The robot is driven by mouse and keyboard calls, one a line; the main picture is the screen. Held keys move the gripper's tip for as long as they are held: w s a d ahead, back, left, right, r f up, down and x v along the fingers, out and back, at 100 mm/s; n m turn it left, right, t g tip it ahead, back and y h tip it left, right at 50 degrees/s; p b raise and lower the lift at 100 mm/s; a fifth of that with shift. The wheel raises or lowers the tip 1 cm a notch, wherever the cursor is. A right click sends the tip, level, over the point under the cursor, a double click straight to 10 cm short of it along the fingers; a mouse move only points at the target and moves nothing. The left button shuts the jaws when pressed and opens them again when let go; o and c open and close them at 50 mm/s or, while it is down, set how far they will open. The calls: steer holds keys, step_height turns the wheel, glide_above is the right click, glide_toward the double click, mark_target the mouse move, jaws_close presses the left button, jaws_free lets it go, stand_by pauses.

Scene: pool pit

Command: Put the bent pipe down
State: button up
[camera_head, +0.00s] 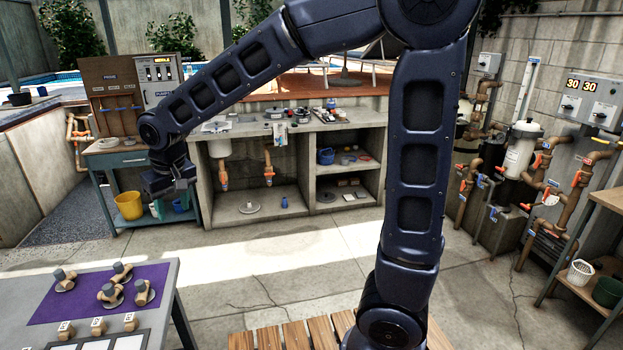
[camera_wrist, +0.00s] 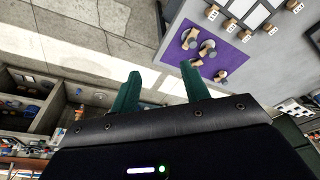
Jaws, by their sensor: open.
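My gripper (camera_head: 171,187) hangs at the end of the raised arm, above the floor beyond the table at lower left. In the wrist view its two green fingers (camera_wrist: 160,72) are apart with nothing between them. Several tan bent pipes with grey ends lie on a purple mat (camera_head: 82,284). One bent pipe (camera_head: 110,295) is near the mat's middle, and another (camera_head: 143,292) is at its right. The mat also shows in the wrist view (camera_wrist: 226,57), beyond the right finger, with a bent pipe (camera_wrist: 207,48) on it. The gripper touches none of them.
The grey table (camera_head: 168,300) also carries small labelled tan blocks (camera_head: 98,326) and white squares (camera_head: 130,343). A blue-grey side bench (camera_head: 120,160) with a yellow bucket (camera_head: 129,205) and a concrete counter (camera_head: 300,127) stand behind. A slatted wooden top (camera_head: 270,340) is in front. Open floor lies between.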

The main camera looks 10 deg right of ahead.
steer(key=w+d+r+m+t, duration=0.1)
steer(key=w+d+r+m, duration=0.15)
steer(key=d, duration=1.05)
steer(key=w+d+r+m, duration=0.1)
steer(key=w+d+r, duration=0.15)
steer(key=d, duration=0.95)
steer(key=s+d+m, duration=0.1)
steer(key=s+d, duration=0.2)
steer(key=d, duration=0.3)
steer(key=s+d+m+t+h, duration=0.1)
steer(key=s+d+m, duration=0.1)
steer(key=d, duration=0.4)
steer(key=s+d+f+m, duration=0.1)
steer(key=s+d, duration=0.4)
steer(key=d, duration=0.2)
steer(key=shift+t+h, duration=0.3)
steer(key=shift+h, duration=0.1)
steer(key=shift+o, duration=0.4)
steer(key=shift+f, duration=0.1)
steer(key=o, duration=0.9)
